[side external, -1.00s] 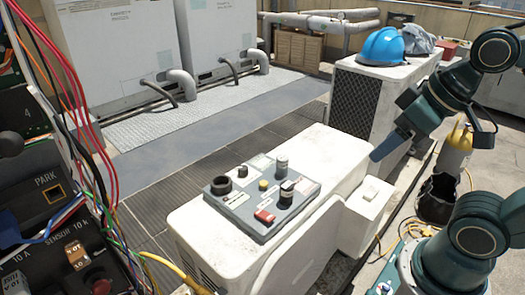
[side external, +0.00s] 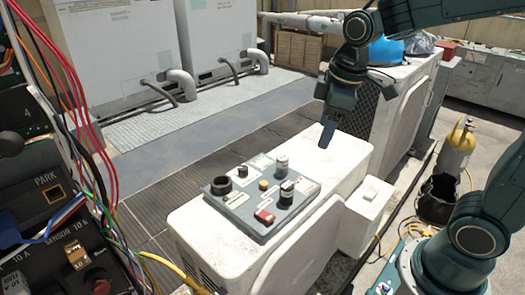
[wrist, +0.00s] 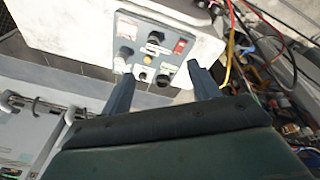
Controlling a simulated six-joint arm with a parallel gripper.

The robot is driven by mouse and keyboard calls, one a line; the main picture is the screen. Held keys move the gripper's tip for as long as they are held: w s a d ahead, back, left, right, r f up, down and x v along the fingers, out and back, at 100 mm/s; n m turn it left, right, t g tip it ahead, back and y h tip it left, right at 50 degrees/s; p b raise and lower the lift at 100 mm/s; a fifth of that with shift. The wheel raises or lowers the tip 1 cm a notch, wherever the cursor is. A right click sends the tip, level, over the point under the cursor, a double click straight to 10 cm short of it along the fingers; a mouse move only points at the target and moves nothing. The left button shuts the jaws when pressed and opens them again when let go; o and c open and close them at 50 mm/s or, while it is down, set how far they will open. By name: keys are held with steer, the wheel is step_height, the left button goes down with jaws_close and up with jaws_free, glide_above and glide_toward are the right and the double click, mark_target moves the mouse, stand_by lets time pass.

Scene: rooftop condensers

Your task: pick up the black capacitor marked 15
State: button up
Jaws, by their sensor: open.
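A black cylinder with a pale band (side external: 286,192) stands upright on the grey panel (side external: 237,214) on top of the white unit. It looks like the black capacitor, but I cannot read a 15 on it. My gripper (side external: 326,140) is above the unit, behind and right of the panel, apart from it and pointing down. In the wrist view my gripper (wrist: 160,69) shows its two fingers spread, with nothing held. The panel (wrist: 142,42) appears beyond the fingertips.
The panel also holds a black ring-shaped part (side external: 221,186), a small black knob (side external: 243,171), a yellow button (side external: 263,185), a grey cylinder (side external: 281,164) and a red switch (side external: 265,216). Loose wires (side external: 75,120) hang at the left. The white unit's top (side external: 335,160) is partly bare.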

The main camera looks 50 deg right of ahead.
mark_target(286, 185)
steer(key=w+f+n+g, duration=0.2)
steer(key=w+f+n, duration=0.2)
steer(key=w+f, duration=0.5)
steer(key=shift+w+d+f+n, duration=0.2)
steer(key=shift+w+d+n, duration=0.2)
steer(key=shift+f, duration=4.3)
steer(key=shift+f, duration=0.1)
steer(key=shift+f, duration=2.5)
steer(key=c, duration=1.1)
steer(key=shift+r, duration=0.2)
